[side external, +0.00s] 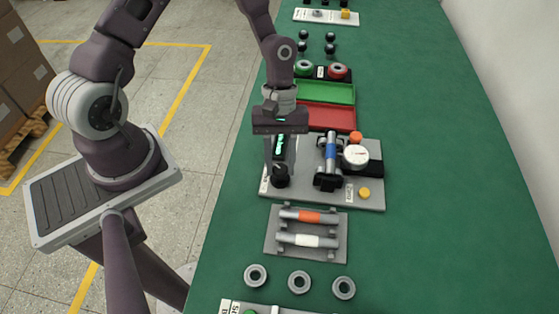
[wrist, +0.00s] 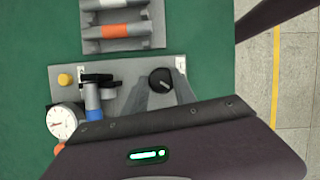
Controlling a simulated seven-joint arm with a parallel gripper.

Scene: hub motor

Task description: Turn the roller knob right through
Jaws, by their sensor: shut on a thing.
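The roller knob (side external: 281,179) is a round black knob at the left end of a grey fixture plate (side external: 310,198). In the wrist view the knob (wrist: 161,79) shows a pale pointer line on its top, slanting down to the right. My gripper (side external: 279,168) points down over the knob. In the wrist view its two grey fingers (wrist: 161,86) stand one on each side of the knob and are shut on it. The fingers hide part of the knob's sides.
On the same plate stand a blue-banded roller (side external: 330,153) in black supports, a white dial gauge (side external: 356,155) and a yellow button (side external: 364,193). A rack with orange and white rollers (side external: 307,216) lies in front. Red (side external: 328,117) and green trays are behind. The green table's right side is clear.

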